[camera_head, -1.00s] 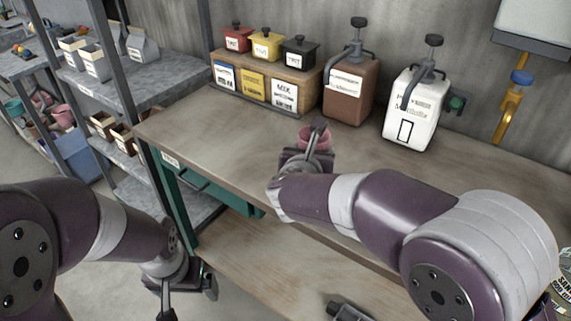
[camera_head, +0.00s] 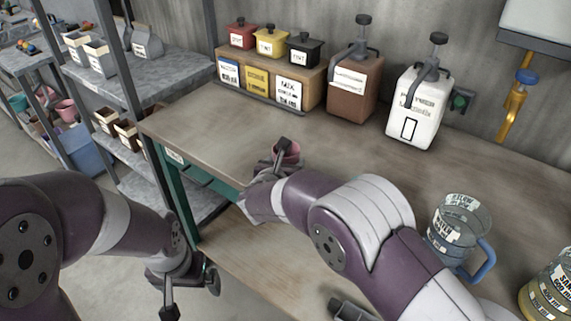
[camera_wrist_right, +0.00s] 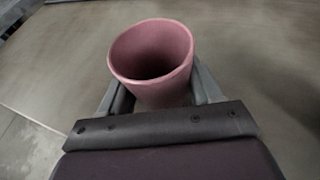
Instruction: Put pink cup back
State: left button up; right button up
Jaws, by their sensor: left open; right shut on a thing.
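The pink cup (camera_head: 288,152) is near the front left part of the workbench (camera_head: 225,138), partly hidden by my right gripper (camera_head: 277,153) in the head view. In the right wrist view the cup (camera_wrist_right: 152,60) stands between the two fingers (camera_wrist_right: 158,98) with its open mouth towards the camera; its inside looks dark. My right gripper is shut on it. I cannot tell whether the cup touches the bench. My left gripper (camera_head: 190,290) is open and empty at the lower left, off the front of the bench and low over the floor.
Boxes with small red, yellow and black pots (camera_head: 270,44) stand at the back. A brown dispenser (camera_head: 352,88) and a white dispenser (camera_head: 415,108) are beside them. A clear jug (camera_head: 458,228) stands at right. Grey shelving (camera_head: 135,75) adjoins at left. The bench middle is clear.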

jog(key=o, duration=1.1)
jog(key=shift+f, duration=0.1)
jog(key=shift+o, duration=0.2)
jog(key=shift+s+a+r+p, duration=0.1)
jog(key=shift+s+r+p, duration=0.05)
jog(key=shift+r+p, duration=0.15)
jog(key=v, duration=1.1)
jog(key=shift+s+b, duration=0.3)
jog(key=shift+a, duration=0.1)
